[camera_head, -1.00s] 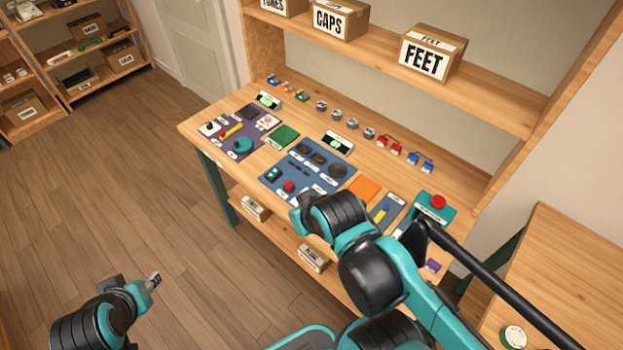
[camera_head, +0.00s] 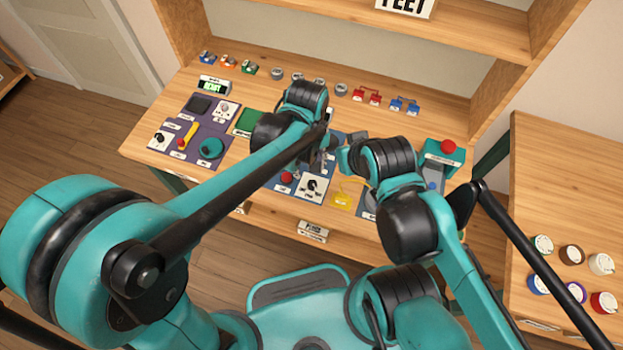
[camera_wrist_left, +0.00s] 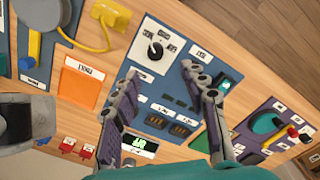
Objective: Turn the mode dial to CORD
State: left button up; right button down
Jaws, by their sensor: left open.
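A black dial knob (camera_wrist_left: 155,50) sits on a white plate with small labels around it, on the blue panel; the labels are too small to read. It also shows in the head view (camera_head: 312,186), just below my left gripper (camera_head: 324,152). In the left wrist view my left gripper (camera_wrist_left: 159,70) is open and empty, its two fingers spread on either side of the space just before the knob, apart from it. My right gripper (camera_head: 343,158) is close beside the left one; its fingers are not clear.
A purple panel (camera_head: 178,125) with another black knob (camera_head: 159,138) lies at left. A yellow corded item (camera_head: 343,196) lies right of the dial plate. A red button (camera_head: 449,147) stands at right. Several round caps (camera_head: 603,302) sit on the right table.

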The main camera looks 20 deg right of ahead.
aim_at(312, 183)
pick_arm(q)
jog(key=f+b, duration=0.1)
jog(key=f, duration=0.1)
jog(key=f+b, duration=0.1)
jog(key=f, duration=0.2)
jog(key=f+b, duration=0.1)
jog(key=f, duration=0.2)
jog(key=shift+s+d+f, duration=0.15)
jog(key=shift+s+d, duration=0.05)
jog(key=shift+d, duration=0.2)
grip_shut()
